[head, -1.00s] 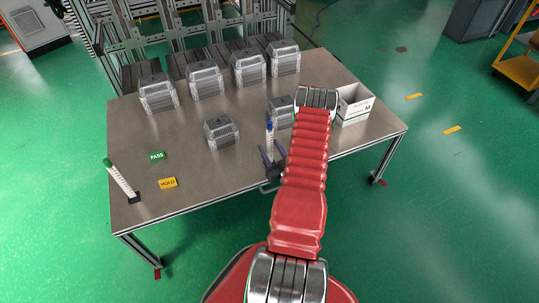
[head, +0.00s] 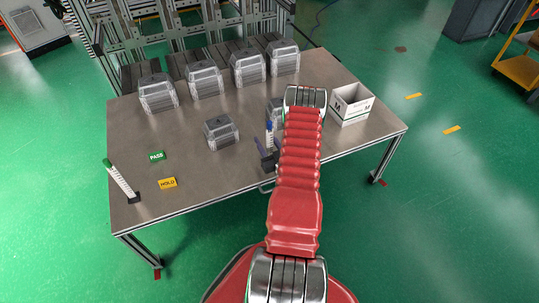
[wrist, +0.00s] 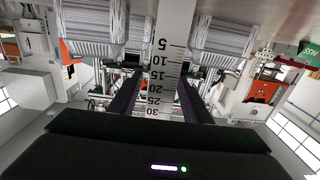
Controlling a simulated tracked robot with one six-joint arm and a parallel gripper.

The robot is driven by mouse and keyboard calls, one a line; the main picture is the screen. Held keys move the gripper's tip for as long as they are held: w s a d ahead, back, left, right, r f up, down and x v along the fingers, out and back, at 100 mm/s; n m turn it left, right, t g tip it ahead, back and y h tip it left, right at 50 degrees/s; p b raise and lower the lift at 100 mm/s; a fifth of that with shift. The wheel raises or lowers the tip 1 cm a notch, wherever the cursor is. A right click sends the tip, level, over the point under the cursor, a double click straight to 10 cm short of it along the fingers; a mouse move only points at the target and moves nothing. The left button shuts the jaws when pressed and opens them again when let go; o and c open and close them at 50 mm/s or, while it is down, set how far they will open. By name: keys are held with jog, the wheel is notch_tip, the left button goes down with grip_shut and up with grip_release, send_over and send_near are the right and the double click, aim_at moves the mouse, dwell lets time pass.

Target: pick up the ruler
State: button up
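A white ruler with a blue top (head: 269,138) stands near the front edge of the table. In the wrist view the ruler (wrist: 168,60) runs down the middle, with black marks from 5 to 30, slightly tilted. My gripper (wrist: 161,75) has its two dark fingers on either side of the ruler, spread apart, with a gap on the left; contact on the right is unclear. In the head view the gripper (head: 267,158) is at the ruler, partly hidden by my red arm. Another white marked strip with a green top (head: 120,179) leans in a dark base at the left.
Grey ribbed housings (head: 221,132) stand on the table (head: 240,170), several along the back, one partly behind the ruler. An open white box (head: 350,108) is right of my arm. Green PASS (head: 157,156) and yellow HOLD (head: 167,183) labels lie left. The front middle is bare.

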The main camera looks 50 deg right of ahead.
grip_shut()
dwell(0.3)
jog(key=shift+r, duration=0.15)
notch_tip(320, 180, up, 10)
dwell(0.9)
dwell(0.7)
